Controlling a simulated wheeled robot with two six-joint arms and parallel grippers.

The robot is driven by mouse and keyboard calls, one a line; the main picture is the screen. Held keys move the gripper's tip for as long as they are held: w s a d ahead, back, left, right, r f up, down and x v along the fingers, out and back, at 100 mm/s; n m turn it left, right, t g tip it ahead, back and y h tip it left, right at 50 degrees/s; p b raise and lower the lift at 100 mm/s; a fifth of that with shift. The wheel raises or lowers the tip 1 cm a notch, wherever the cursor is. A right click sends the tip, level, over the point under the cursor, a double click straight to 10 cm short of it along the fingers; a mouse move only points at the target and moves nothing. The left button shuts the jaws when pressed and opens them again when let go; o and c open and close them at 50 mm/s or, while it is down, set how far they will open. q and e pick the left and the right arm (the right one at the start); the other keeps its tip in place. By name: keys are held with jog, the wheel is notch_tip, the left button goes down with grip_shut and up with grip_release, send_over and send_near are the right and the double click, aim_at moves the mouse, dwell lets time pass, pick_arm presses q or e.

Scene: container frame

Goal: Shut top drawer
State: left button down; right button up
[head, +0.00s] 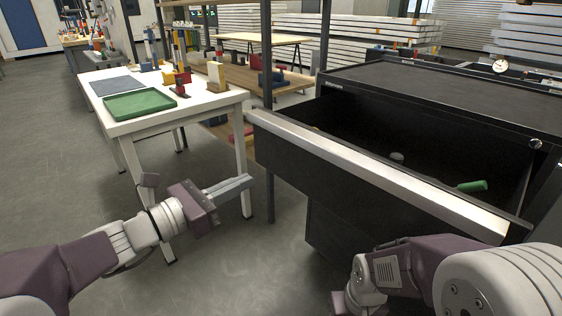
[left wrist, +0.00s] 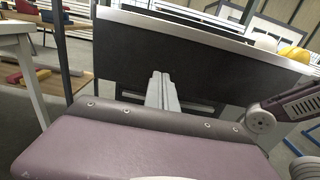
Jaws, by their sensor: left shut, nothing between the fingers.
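The top drawer (head: 360,190) of the black cabinet (head: 440,85) is pulled far out, with a pale metal strip along its front's upper edge. Inside it lie a green-handled item (head: 471,187) and a small grey item. My left gripper (head: 246,181) is shut and empty, in front of and left of the drawer front. In the left wrist view its closed fingers (left wrist: 161,80) point at the dark drawer front (left wrist: 200,58); whether they touch it I cannot tell. My right arm shows at the lower right of the head view, in front of the cabinet; its fingers are not visible.
A white table (head: 140,124) with a green tray (head: 139,104) stands left of the drawer. A shelf rack (head: 270,95) with coloured blocks stands behind, its dark post close to the drawer's left end. The floor (head: 60,180) at the left is clear.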

aim_at(295, 157)
pick_arm(q)
jog(key=b+x, duration=0.3)
jog(key=x, duration=0.8)
jog(key=shift+w+d+f+b, duration=0.2)
jog(key=shift+w+d+b, duration=0.05)
jog(key=shift+b, duration=0.05)
jog(key=shift+w+d+r, duration=0.15)
jog(key=shift+w+d, duration=0.2)
pick_arm(e)
jog(key=shift+f, duration=2.15)
pick_arm(q)
jog(key=shift+d, duration=0.1)
